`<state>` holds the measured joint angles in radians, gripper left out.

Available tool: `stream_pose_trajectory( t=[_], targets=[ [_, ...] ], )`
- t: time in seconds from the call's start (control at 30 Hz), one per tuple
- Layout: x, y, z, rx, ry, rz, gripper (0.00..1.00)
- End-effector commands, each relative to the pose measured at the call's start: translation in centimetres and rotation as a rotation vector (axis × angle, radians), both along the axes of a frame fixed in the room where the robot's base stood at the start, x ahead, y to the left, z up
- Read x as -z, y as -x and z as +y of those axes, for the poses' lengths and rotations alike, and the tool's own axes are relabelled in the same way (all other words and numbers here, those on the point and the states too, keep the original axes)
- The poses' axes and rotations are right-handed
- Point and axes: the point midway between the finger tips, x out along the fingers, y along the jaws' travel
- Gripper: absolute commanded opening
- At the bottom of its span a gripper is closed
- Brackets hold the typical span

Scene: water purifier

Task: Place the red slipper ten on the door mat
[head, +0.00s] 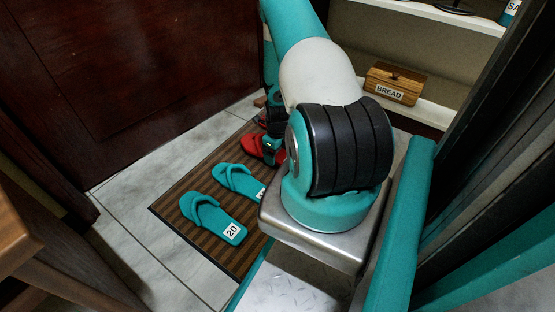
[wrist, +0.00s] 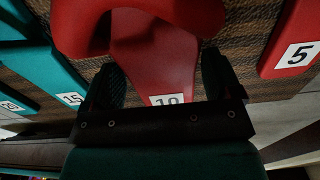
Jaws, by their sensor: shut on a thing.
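The red slipper ten (wrist: 155,60), with its white label partly covered at the near end, lies between the fingers of my gripper (wrist: 162,80). My gripper is shut on it. In the head view a red slipper (head: 255,146) shows over the far part of the door mat (head: 188,178), partly hidden by my arm. The mat is brown and striped; it also shows in the wrist view (wrist: 270,90) under the slippers. I cannot tell whether slipper ten touches the mat.
Teal slipper 20 (head: 205,212) and teal slipper 15 (head: 236,178) lie on the mat. Red slipper 5 (wrist: 292,40) is right of slipper ten in the wrist view. A dark red door (head: 110,80) stands behind; a bread box (head: 395,83) sits on a shelf.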

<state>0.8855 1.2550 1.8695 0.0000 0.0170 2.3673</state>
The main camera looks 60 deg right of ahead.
Motion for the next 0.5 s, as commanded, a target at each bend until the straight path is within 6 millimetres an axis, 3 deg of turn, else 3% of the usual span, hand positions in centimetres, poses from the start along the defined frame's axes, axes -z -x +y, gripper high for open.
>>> stream_pose_trajectory(
  t=[0.03, 0.1, 0.47, 0.5],
  targets=[
    [1.6, 0.01, 0.01, 0.0, 0.0, 0.0, 0.58],
    [2.14, -0.04, -0.04, 0.0, 0.001, -0.001, 0.58],
    [2.24, -0.01, -0.02, 0.0, 0.0, 0.0, 0.58],
    [2.18, -0.01, -0.02, 0.0, 0.0, 0.0, 0.91]
  ],
)
